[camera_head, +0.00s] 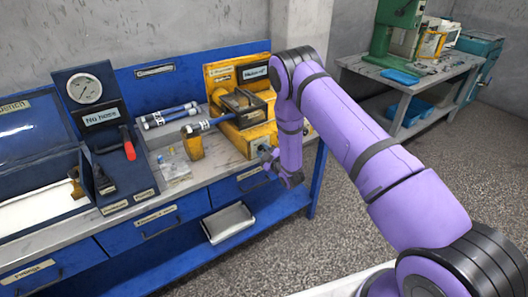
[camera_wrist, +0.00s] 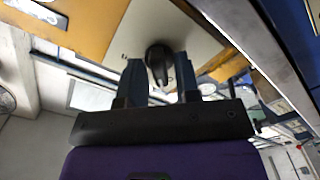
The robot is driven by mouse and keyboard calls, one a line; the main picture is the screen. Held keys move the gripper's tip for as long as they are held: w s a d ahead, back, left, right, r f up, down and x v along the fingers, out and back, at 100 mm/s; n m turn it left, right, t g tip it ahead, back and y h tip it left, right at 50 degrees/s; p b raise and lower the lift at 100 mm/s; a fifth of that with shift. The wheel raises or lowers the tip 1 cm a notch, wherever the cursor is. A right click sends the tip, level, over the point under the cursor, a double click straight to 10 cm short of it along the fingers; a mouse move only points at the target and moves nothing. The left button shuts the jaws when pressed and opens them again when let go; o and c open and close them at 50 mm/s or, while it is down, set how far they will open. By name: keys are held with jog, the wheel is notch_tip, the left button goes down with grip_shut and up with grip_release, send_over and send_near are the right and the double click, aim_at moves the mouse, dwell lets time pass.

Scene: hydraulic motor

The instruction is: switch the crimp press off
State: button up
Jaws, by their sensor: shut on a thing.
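The yellow crimp press (camera_head: 236,132) stands at the right end of the blue workbench, with a dark clamp frame on top. My gripper (camera_head: 270,157) is at the lower front of the press, partly hidden by my purple arm in the head view. In the wrist view, a black knob-like switch (camera_wrist: 159,58) sticks out from a pale plate on the yellow body. My gripper (camera_wrist: 160,76) has one finger on each side of the switch and is shut on it. The switch's markings and set position cannot be read.
A gauge panel (camera_head: 91,92) with a red-handled lever (camera_head: 128,145) stands left on the bench. Hoses (camera_head: 168,116) and a yellow holder (camera_head: 193,142) lie beside the press. A grey tray (camera_head: 229,222) sits on the lower shelf. A green machine (camera_head: 394,35) stands behind right.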

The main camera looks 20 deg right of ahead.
jog(key=o, duration=0.6)
jog(key=shift+s, duration=0.1)
jog(key=v, duration=1)
jog(key=shift+s, duration=0.35)
jog(key=shift+d, duration=0.1)
